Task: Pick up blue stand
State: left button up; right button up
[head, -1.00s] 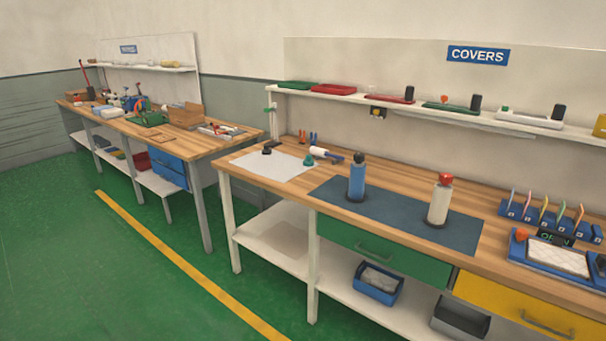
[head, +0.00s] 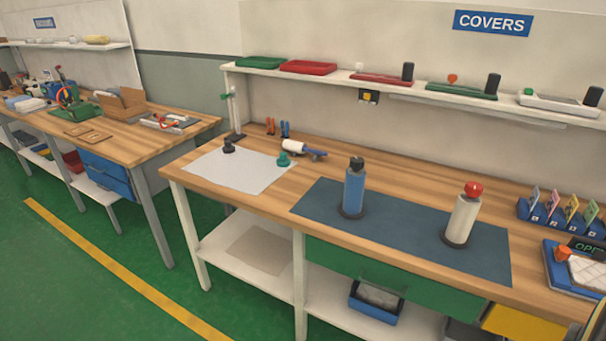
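A blue cylindrical stand (head: 354,190) with a black top and dark round base stands upright on the dark blue mat (head: 410,225) of the near workbench. A cream cylindrical stand (head: 462,216) with a red knob stands upright on the same mat, to its right. Neither gripper shows in the head view, and nothing touches the blue stand. A dark curved part at the bottom right corner may be mine; I cannot tell.
A white sheet (head: 240,170) with small knobs lies left of the mat. A blue rack (head: 560,210) with coloured cards is at the right. A shelf (head: 400,98) with covers runs behind. Green floor (head: 90,270) is free at front left.

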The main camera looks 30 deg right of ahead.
aim_at(351, 207)
jog(key=z, duration=0.4)
jog(key=i, duration=1.2)
jog(key=z, duration=0.95)
